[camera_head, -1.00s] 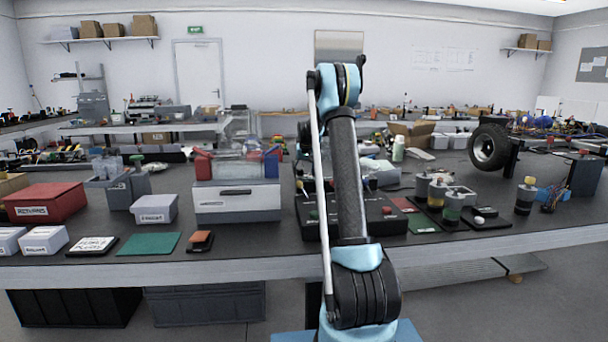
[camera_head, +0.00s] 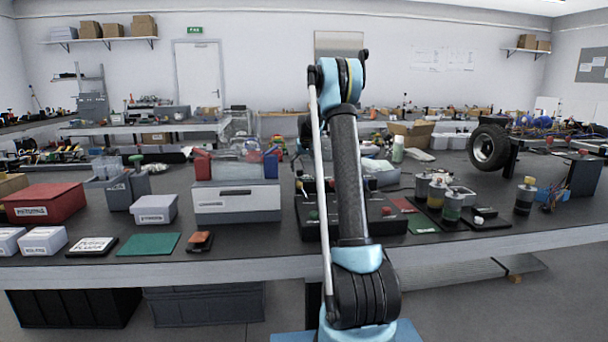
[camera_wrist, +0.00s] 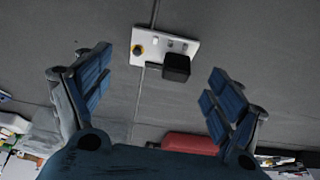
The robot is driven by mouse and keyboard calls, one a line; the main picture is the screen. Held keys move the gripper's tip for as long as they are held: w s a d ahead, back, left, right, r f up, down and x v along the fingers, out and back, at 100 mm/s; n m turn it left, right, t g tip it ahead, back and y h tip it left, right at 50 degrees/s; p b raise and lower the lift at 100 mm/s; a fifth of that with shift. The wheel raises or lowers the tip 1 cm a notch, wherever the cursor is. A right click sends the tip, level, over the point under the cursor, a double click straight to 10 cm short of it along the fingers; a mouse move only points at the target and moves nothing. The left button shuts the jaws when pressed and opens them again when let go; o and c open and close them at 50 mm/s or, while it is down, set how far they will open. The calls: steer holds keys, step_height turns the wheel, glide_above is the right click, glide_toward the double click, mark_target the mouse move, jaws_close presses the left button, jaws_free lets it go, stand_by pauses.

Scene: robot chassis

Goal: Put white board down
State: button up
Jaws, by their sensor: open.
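A small white board (camera_wrist: 166,45) lies on a dark grey surface in the wrist view. It has an orange round part at its left end and small fittings along it. A black block (camera_wrist: 176,67) sits at its lower right edge; I cannot tell whether it is fixed to the board. My gripper (camera_wrist: 160,68) is open, with blue-padded fingers spread wide left and right. The board appears between and beyond the fingertips, and neither finger touches it. In the head view my arm hides the gripper, and I cannot make out the white board there.
In the wrist view a red object (camera_wrist: 190,143) lies below the board, with clutter at both lower corners. In the head view the bench holds a grey-white box (camera_head: 237,203), a red bin (camera_head: 45,203), a green mat (camera_head: 148,244) and a black control box (camera_head: 385,214).

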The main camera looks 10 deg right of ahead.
steer(key=v, duration=0.8)
steer(key=shift+r, duration=0.5)
steer(key=c, duration=0.8)
steer(key=shift+w+r+n, duration=0.15)
steer(key=shift+w+n, duration=0.05)
steer(key=shift+n, duration=0.4)
steer(key=shift+c, duration=1.3)
steer(key=w+r+n+g, duration=0.5)
steer(key=r+n, duration=0.1)
steer(key=n, duration=1.1)
steer(key=f, duration=1.2)
steer(key=shift+s+a+f, duration=0.1)
steer(key=shift+a, duration=0.3)
steer(key=shift+s+f, duration=0.2)
steer(key=shift+f, duration=2.45)
